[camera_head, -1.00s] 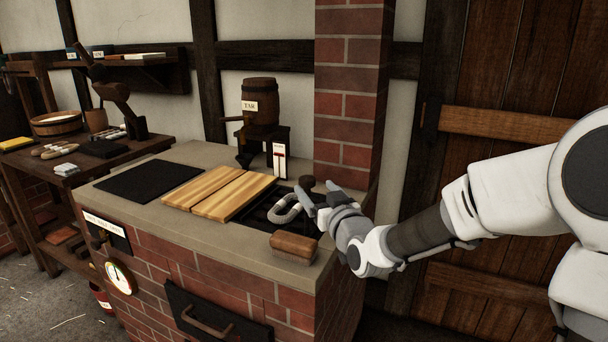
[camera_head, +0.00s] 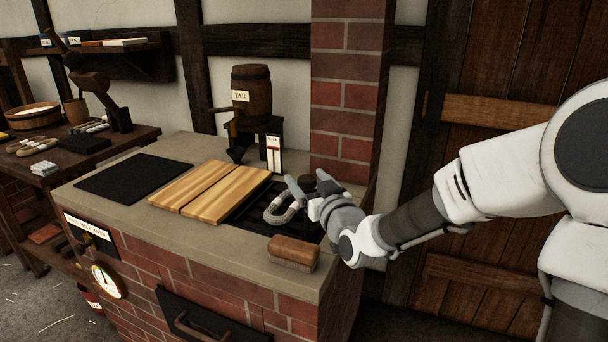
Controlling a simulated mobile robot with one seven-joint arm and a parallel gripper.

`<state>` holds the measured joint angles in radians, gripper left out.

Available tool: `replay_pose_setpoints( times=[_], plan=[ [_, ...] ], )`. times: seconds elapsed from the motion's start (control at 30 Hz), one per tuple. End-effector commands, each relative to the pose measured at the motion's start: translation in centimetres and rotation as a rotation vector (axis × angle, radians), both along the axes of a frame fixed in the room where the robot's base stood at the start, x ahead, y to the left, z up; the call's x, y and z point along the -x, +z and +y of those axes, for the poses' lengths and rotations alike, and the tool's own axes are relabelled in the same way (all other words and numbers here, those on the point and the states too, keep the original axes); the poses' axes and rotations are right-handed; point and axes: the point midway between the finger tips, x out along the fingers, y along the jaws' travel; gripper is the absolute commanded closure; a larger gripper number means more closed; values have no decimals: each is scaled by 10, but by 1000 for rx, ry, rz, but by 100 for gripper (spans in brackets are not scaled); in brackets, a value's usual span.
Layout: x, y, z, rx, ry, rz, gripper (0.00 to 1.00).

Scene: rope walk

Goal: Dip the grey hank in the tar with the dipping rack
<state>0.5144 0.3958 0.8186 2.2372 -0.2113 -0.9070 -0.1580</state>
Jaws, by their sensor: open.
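The grey hank (camera_head: 270,217) is a pale rounded loop lying at the dark slatted rack (camera_head: 240,214), at the right end of the brick-sided bench. My gripper (camera_head: 302,192) is open at the right side of the loop, with its fingers pointing up and left. One finger is close to the hank's right end; I cannot tell whether they touch. Two pale wooden boards (camera_head: 193,183) lie left of the rack. A small barrel labelled TAR (camera_head: 257,82) stands behind. No tar surface shows.
A wooden brush (camera_head: 294,250) lies at the bench's front right, close below my gripper. A dark round knob (camera_head: 327,183) is just behind my gripper. A brick pillar (camera_head: 345,100) rises behind. A black mat (camera_head: 133,178) lies bare at the left.

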Motion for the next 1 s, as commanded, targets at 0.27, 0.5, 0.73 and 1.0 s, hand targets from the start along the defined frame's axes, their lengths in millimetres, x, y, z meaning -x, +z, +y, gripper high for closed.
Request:
replay_pose_setpoints(
  times=[0.27,0.5,0.73,1.0],
  plan=[
    [1,0,0,0,0,0,20],
    [1,0,0,0,0,0,29],
    [1,0,0,0,0,0,70],
    [1,0,0,0,0,0,100]
  ],
)
